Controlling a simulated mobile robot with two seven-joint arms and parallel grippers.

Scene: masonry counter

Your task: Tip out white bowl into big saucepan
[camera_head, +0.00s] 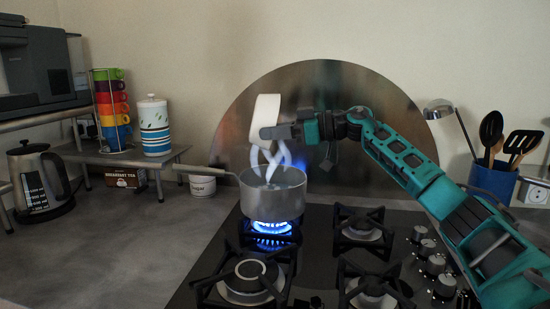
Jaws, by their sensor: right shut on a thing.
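The big saucepan (274,202) stands on a lit burner at the back left of the hob. Its handle points left. The white bowl (264,118) is tipped on its side above the saucepan. My right gripper (283,131) is shut on the bowl's right edge. White wavy strands (270,157) show between the bowl and the saucepan's mouth; I cannot tell whether they are steam or contents. The inside of the bowl is hidden. My left gripper is not in view.
Blue flame (271,227) burns under the saucepan. The other burners (250,277) look unlit. A kettle (38,180), a mug rack (114,108) and a striped canister (154,126) stand left. A blue utensil pot (492,180) stands right. The counter at front left (120,250) is clear.

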